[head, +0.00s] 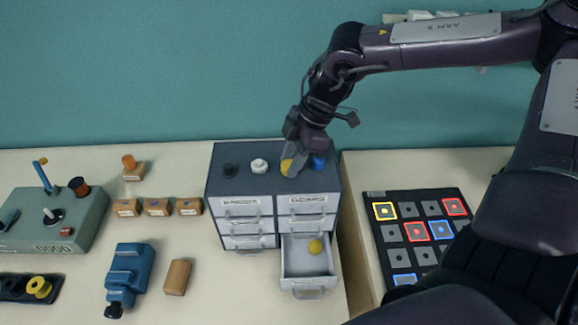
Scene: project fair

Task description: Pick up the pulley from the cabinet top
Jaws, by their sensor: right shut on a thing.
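The cabinet (212,180) is a grey drawer unit with a dark top. My right gripper (291,163) reaches down over the cabinet top from the upper right. It is shut on a small yellow round piece, which looks like the pulley (286,168). The gripper hides part of this piece, and I cannot tell whether it still touches the top. A black piece (230,169) and a white piece (259,165) stand to its left, and a blue piece (318,161) stands close to its right. My left gripper is out of view.
Several wooden blocks (157,207), a blue device (128,272) and a grey-green console (85,228) are at left. A dark panel (378,210) with lit squares is at right.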

